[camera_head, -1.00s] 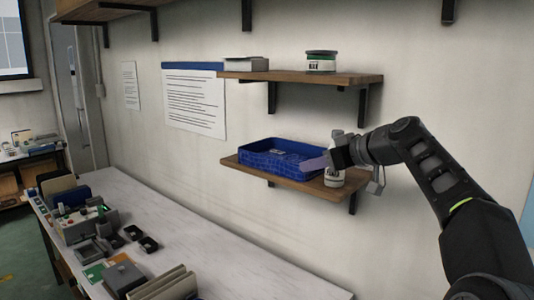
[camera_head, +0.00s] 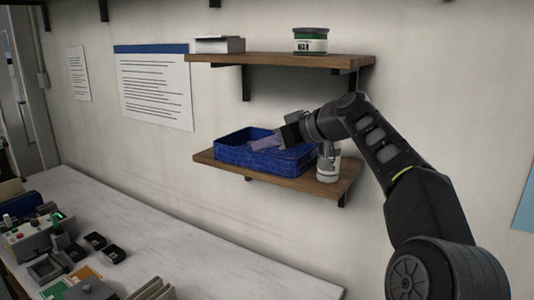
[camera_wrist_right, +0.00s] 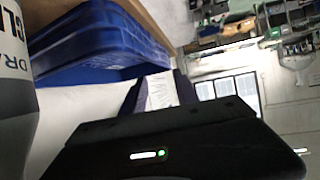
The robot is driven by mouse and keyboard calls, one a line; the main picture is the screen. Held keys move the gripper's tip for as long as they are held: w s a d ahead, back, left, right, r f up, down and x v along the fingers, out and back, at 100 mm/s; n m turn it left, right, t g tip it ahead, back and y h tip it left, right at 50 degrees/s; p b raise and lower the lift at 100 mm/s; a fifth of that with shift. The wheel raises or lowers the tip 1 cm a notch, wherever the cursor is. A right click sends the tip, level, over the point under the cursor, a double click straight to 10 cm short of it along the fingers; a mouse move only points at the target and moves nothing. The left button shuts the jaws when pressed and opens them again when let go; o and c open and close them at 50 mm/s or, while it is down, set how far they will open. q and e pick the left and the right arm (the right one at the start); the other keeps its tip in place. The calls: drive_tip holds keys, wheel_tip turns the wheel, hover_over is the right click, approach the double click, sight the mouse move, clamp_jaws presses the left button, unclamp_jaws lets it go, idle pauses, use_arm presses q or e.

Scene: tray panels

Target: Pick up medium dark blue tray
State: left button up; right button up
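The dark blue tray (camera_head: 232,157) sits on the lower wooden wall shelf in the head view. It also shows at the upper left of the right wrist view (camera_wrist_right: 95,45). My right gripper (camera_head: 262,145) reaches in from the right, over the tray's right part in the head view. In the right wrist view its two fingers (camera_wrist_right: 158,92) are apart, with a pale lined surface showing between them. The tray lies beside the fingers there, not between them. Whether a finger touches the tray, I cannot tell. My left gripper is not in view.
A white bottle (camera_head: 328,165) stands on the lower shelf (camera_head: 300,184), right of the tray and close under my right arm. The upper shelf (camera_head: 285,61) holds a grey box (camera_head: 219,45) and a round tin (camera_head: 311,40). A cluttered bench (camera_head: 150,230) lies below left.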

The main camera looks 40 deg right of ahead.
sight(235, 148)
drive_tip(key=shift+p+x, duration=0.3)
drive_tip(key=shift+x, duration=1.1)
drive_tip(key=shift+w+a, duration=0.1)
drive_tip(key=shift+w, duration=0.05)
drive_tip(key=p+x, duration=0.2)
drive_tip(key=x, duration=0.2)
drive_tip(key=shift+w+f, duration=0.15)
drive_tip(key=shift+w, duration=0.2)
drive_tip(key=shift+c, duration=0.2)
clamp_jaws()
idle(0.4)
